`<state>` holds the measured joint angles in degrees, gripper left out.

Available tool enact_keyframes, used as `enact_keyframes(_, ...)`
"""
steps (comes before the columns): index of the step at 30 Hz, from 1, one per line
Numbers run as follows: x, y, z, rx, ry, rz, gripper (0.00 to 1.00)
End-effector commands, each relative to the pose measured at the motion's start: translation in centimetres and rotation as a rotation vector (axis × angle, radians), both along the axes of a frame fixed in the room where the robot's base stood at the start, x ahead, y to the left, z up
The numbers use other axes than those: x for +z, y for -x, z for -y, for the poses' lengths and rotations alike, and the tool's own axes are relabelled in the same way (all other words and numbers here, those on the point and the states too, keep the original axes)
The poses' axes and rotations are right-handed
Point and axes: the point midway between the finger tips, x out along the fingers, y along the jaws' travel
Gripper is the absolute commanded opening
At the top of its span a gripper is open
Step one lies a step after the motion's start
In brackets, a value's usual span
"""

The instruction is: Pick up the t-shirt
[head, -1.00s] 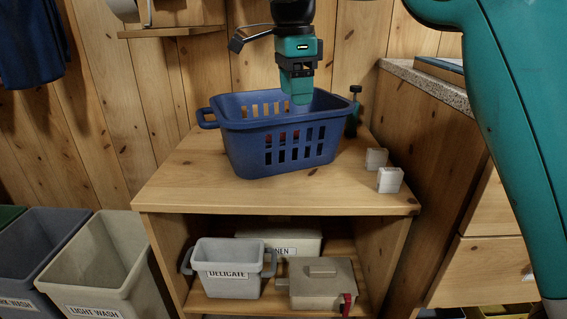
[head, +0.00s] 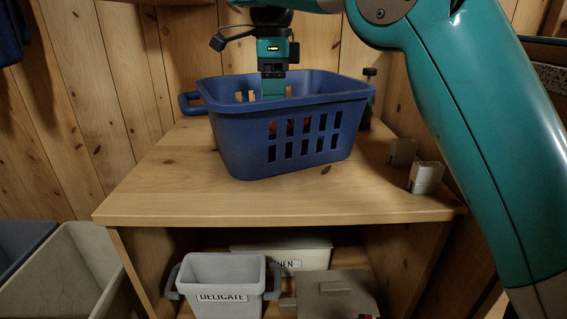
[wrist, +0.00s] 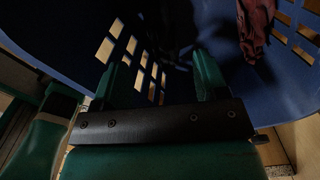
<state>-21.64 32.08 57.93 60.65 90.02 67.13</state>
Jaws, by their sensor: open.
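A blue laundry basket (head: 235,135) stands upright on the wooden table. In the wrist view, a dark red cloth (wrist: 257,28) lies in the basket at the upper right, and a darker, shadowed cloth (wrist: 172,28) lies near the top middle. I cannot tell which of them is the t-shirt. Some red shows through the basket's slots in the head view. My gripper (wrist: 160,82) is open, its two green fingers apart with nothing seen between them. In the head view my gripper (head: 272,90) points down into the basket, its tips hidden by the rim.
The basket's walls and rim surround my gripper. Two small pale blocks (head: 425,177) stand at the table's right. The table front (head: 270,208) is clear. Below are a grey DELICATE bin (head: 215,275) and lidded boxes (head: 335,290). Tall bins (head: 75,265) stand at lower left.

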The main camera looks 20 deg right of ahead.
Motion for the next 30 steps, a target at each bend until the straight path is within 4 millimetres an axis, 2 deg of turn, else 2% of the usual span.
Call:
enact_keyframes(1,-1.8,0.0,0.0,0.000,0.000,0.000,0.67)
enact_keyframes(9,-6.0,0.0,-0.1,0.002,0.000,0.000,0.67)
enact_keyframes(20,-7.7,0.0,-0.3,0.005,0.000,0.000,0.67)
enact_keyframes(30,-12.1,-0.1,-0.3,0.005,0.000,0.001,0.67)
